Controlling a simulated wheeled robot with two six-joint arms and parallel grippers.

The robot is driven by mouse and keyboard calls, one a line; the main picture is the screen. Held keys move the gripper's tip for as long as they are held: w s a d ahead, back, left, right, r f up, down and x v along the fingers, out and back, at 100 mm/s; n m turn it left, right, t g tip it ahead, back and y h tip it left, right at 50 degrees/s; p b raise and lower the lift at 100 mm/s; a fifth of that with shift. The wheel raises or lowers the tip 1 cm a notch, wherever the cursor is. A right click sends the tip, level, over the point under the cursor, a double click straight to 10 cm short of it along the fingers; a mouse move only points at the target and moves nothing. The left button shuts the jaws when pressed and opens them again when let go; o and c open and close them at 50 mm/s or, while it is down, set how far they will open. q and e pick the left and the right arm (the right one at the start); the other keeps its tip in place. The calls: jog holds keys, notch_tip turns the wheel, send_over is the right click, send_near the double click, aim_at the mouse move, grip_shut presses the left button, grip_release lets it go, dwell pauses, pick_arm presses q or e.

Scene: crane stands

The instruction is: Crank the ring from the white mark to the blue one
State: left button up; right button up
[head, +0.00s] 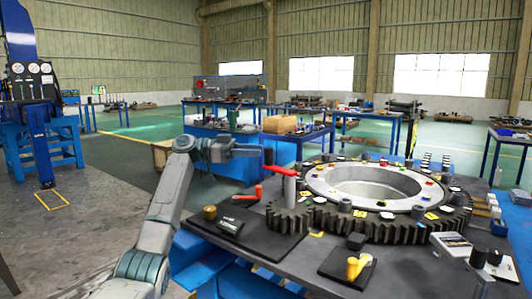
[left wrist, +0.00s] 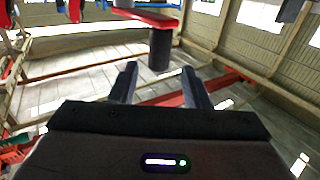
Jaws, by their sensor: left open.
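The large toothed ring (head: 392,229) lies flat on the dark table, with coloured tags around its top. A small pinion (head: 288,218) meshes at its left side, and a red crank arm (head: 281,170) sits on a post above it. The red arm also shows in the left wrist view (left wrist: 146,17), with a dark handle (left wrist: 160,50) on it. My left gripper (head: 262,151) is open beside the crank's handle end. In the left wrist view its fingers (left wrist: 160,82) are apart and the handle stands beyond their tips, not gripped. I cannot tell which tags are the white and blue marks.
A black plate with an orange-red handle (head: 249,193) lies left of the pinion. A yellow piece (head: 354,267) on a black pad is at the front. Blue workbenches stand behind.

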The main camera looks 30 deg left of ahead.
pick_arm(q)
jog(key=v, duration=0.5)
jog(key=shift+a, duration=0.25)
dwell(0.3)
